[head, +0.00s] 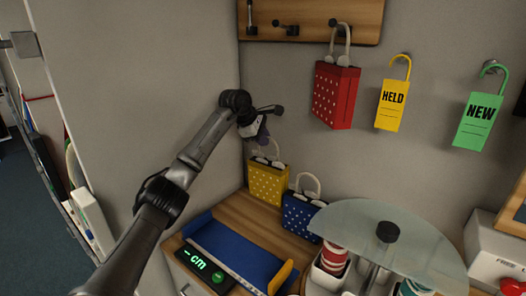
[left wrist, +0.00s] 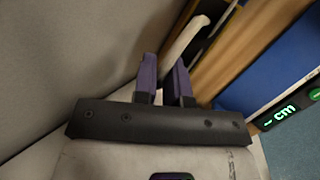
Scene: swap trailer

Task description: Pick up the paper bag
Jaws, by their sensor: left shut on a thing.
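A yellow paper bag with white dots (head: 268,184) is upright at the back left of the wooden counter, by the wall. I cannot tell whether its base touches the counter. My left gripper (head: 263,138) is above it, with purple fingers shut on its pale handle. The handle (left wrist: 187,36) shows between the fingers in the left wrist view. A blue dotted paper bag (head: 299,214) stands just right of the yellow one. A red dotted paper bag (head: 336,96) hangs by its handle from the wall board. My right gripper is not in view.
A wooden hook board (head: 305,12) is above. A yellow HELD tag (head: 392,100) and a green NEW tag (head: 479,120) hang on the wall. A blue measuring tray (head: 236,252) with a cm display (head: 205,268) is in front. A round glass shelf (head: 430,250) stands at right.

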